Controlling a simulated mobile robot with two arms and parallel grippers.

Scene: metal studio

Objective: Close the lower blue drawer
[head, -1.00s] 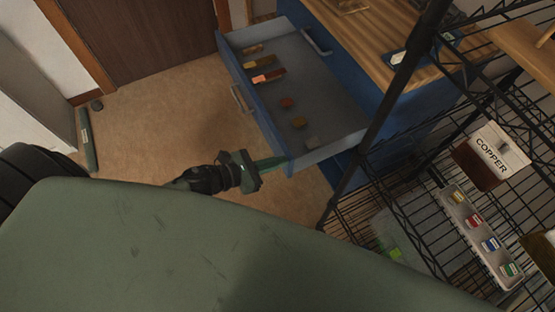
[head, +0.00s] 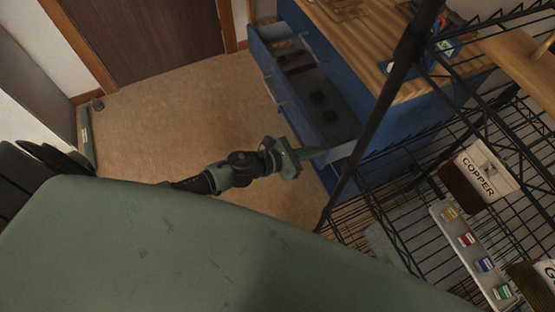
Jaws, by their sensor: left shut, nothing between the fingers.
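The blue cabinet (head: 410,120) stands at the upper right with a wooden top. My left gripper (head: 312,153) is shut and empty. Its green fingertips are at the near end of the drawer front, and whether they touch it I cannot tell. My right gripper is out of view.
A black wire rack (head: 440,150) stands close on the right, its post crossing in front of the cabinet. It holds a bin labelled COPPER (head: 480,172) and a tray (head: 470,258) of coloured items. Tan floor (head: 180,110) is clear left of the drawer.

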